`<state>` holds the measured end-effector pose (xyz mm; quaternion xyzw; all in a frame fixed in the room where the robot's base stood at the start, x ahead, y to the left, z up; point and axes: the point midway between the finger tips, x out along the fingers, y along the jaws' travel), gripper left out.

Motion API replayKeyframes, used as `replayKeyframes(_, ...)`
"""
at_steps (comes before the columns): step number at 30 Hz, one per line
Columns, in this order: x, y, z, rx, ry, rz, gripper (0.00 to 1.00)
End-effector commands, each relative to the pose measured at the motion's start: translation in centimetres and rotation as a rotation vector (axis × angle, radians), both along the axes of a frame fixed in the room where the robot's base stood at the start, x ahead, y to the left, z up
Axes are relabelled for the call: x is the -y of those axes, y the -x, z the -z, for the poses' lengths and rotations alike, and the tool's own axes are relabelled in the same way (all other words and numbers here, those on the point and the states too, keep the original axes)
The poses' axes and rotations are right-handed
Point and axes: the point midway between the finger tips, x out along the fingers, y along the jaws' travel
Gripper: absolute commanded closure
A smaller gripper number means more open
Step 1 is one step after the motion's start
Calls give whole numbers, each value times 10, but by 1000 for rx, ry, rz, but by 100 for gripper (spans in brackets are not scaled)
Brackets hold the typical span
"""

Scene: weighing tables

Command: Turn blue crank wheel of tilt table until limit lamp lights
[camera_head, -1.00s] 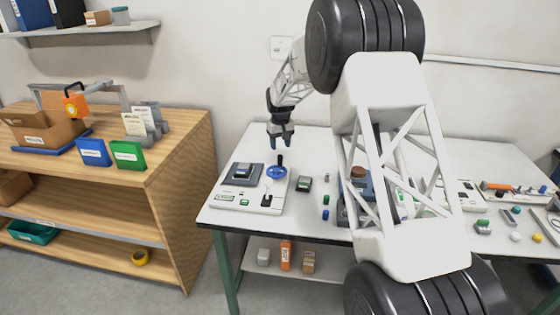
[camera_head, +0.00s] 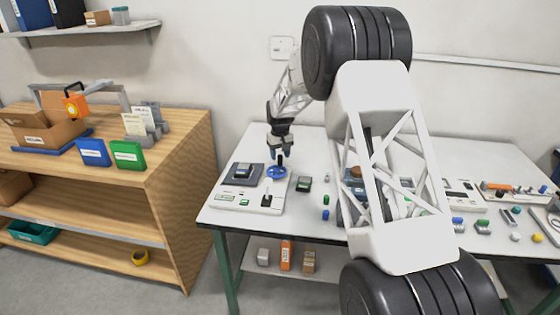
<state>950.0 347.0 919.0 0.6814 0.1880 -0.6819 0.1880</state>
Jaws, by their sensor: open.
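The blue crank wheel (camera_head: 276,172) lies at the back right of the pale base of the tilt table (camera_head: 226,197). A dark upright handle (camera_head: 280,160) stands on the wheel's rim. The limit lamp is too small to make out.
A small dark device (camera_head: 304,184) stands right of the base, near blue and green weights (camera_head: 326,207). My arm hides the middle of the white table (camera_head: 285,229). A wooden shelf unit (camera_head: 170,180) stands to the left.

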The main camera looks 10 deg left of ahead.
Motion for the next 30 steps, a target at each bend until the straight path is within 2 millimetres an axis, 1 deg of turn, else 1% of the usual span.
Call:
replayKeyframes(1,0,0,7,-1,1,0,51)
replayKeyframes(3,0,0,14,0,0,0,51)
replayKeyframes(9,0,0,28,0,0,0,51)
replayKeyframes(20,0,0,31,1,-1,0,51)
replayKeyframes(23,0,0,31,1,-1,0,65)
replayKeyframes(27,0,0,31,1,-1,0,87)
replayKeyframes(30,0,0,31,1,-1,0,100)
